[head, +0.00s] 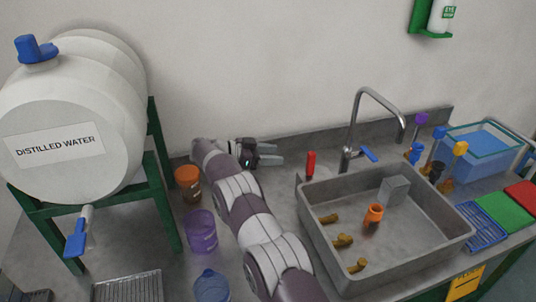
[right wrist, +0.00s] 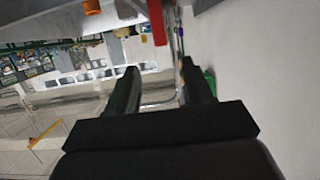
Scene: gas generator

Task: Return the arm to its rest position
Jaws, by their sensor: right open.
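My right arm (head: 240,195) reaches up from the bottom centre of the head view over the counter, left of the sink. Its gripper (head: 277,153) is near the back wall, with its fingers pointing right. It also shows in the right wrist view (right wrist: 158,72), where the two black fingers stand apart with nothing held between them. My left gripper is not in view.
A grey sink (head: 310,240) holds an orange cup (head: 373,217) and several brown pieces. A red object (head: 311,163) stands right of the gripper. Orange-brown (head: 188,184) and purple (head: 202,231) containers stand left of the arm. A water barrel (head: 70,120) is at left.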

